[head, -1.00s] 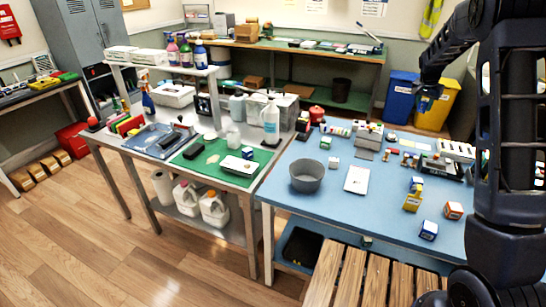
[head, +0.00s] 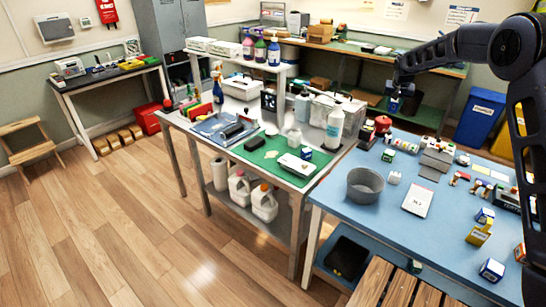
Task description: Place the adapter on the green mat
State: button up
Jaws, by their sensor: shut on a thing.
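My gripper (head: 396,89) is raised at the upper right, well above the blue table and to the right of the mat. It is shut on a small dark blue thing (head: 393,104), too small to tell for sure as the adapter. The green mat (head: 262,153) lies on the grey table's front right part. A black block (head: 254,143), a white flat box (head: 294,164) and a small blue-and-white box (head: 306,153) are on or at the mat. Bare green shows between them.
A tall white bottle (head: 334,128) stands at the mat's right back. The blue table (head: 355,228) holds a grey bowl (head: 365,185), a white card (head: 417,201) and several small boxes.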

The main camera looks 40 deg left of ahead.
jog(key=s+a+n, duration=0.1)
jog(key=s+a, duration=0.3)
jog(key=a, duration=0.3)
jog(key=s+a+n+y, duration=0.1)
jog(key=s+a+n, duration=0.1)
jog(key=s+a, duration=0.3)
jog(key=s+a+n, duration=0.2)
jog(key=s+a, duration=0.3)
jog(key=a, duration=0.5)
jog(key=shift+a+f+g+y, duration=0.25)
jog(key=shift+a+g+y, duration=0.05)
jog(key=shift+g+y, duration=0.1)
jog(key=s+a+n+g, duration=0.2)
jog(key=s+a+n, duration=0.3)
jog(key=s+a, duration=1.3)
send_over(271, 157)
jog(key=d, duration=0.2)
notch_tip(271, 157, down, 4)
jog(key=shift+y, duration=0.4)
jog(key=f, duration=2)
jog(key=shift+s+a+f, duration=0.2)
jog(key=shift+s+a, duration=0.05)
jog(key=shift+s, duration=0.05)
jog(key=o, duration=0.9)
jog(key=shift+f, duration=0.15)
jog(key=shift+o, duration=0.3)
